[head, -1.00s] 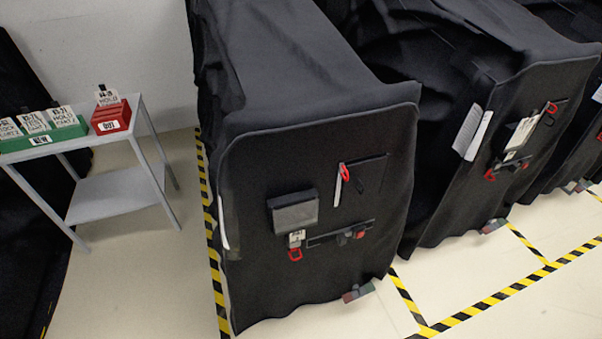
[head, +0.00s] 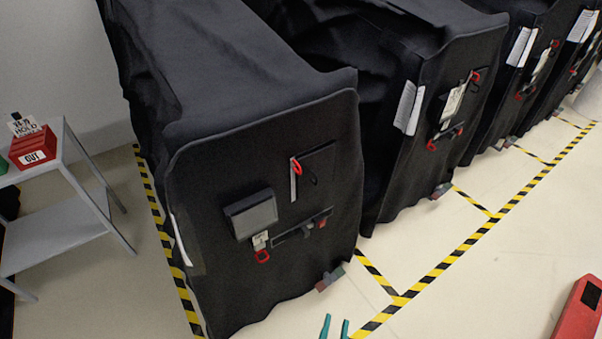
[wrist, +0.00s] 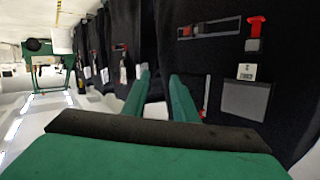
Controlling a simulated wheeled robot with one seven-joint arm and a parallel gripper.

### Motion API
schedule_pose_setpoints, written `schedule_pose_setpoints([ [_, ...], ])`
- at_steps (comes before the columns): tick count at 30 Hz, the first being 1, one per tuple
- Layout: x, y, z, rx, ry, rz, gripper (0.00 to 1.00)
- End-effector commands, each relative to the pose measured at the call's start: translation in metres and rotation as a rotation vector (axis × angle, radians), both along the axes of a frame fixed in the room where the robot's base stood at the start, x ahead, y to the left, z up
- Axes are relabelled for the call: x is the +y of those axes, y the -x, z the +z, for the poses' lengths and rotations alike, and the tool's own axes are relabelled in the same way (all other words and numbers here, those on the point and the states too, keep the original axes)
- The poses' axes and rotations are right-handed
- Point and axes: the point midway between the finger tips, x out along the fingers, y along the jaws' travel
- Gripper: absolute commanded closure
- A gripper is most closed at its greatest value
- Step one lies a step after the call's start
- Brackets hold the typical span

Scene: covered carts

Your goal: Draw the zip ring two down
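The nearest black covered cart (head: 300,125) has a red ring (head: 297,168) at the top of a pale vertical strip on its front panel. A second red ring (head: 263,256) hangs below a pale tag (head: 260,240), under a grey pocket (head: 251,213). In the wrist view the panel appears inverted, with the pocket (wrist: 246,99), the tag (wrist: 246,72) and a red pull (wrist: 256,27). My gripper (head: 336,326) is open and empty, its teal fingers apart at the bottom edge of the head view. The fingers (wrist: 163,95) also show in the wrist view, not touching the panel.
More covered carts stand to the right; the second cart (head: 425,150) has its own red rings and papers. Yellow-black tape (head: 470,240) marks the floor. A grey table (head: 70,160) with a red box (head: 34,150) stands left.

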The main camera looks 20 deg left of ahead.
Motion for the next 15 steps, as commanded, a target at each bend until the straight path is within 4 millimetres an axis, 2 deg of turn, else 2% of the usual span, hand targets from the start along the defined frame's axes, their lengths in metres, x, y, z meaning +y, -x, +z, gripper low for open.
schedule_pose_setpoints([
  [1, 0.004, -0.021, 0.005, -0.013, -0.012, 0.018, 0.74],
  [8, 0.030, -0.097, 0.034, -0.051, -0.055, 0.154, 0.74],
  [15, 0.066, -0.164, 0.093, -0.129, -0.057, 0.355, 0.74],
])
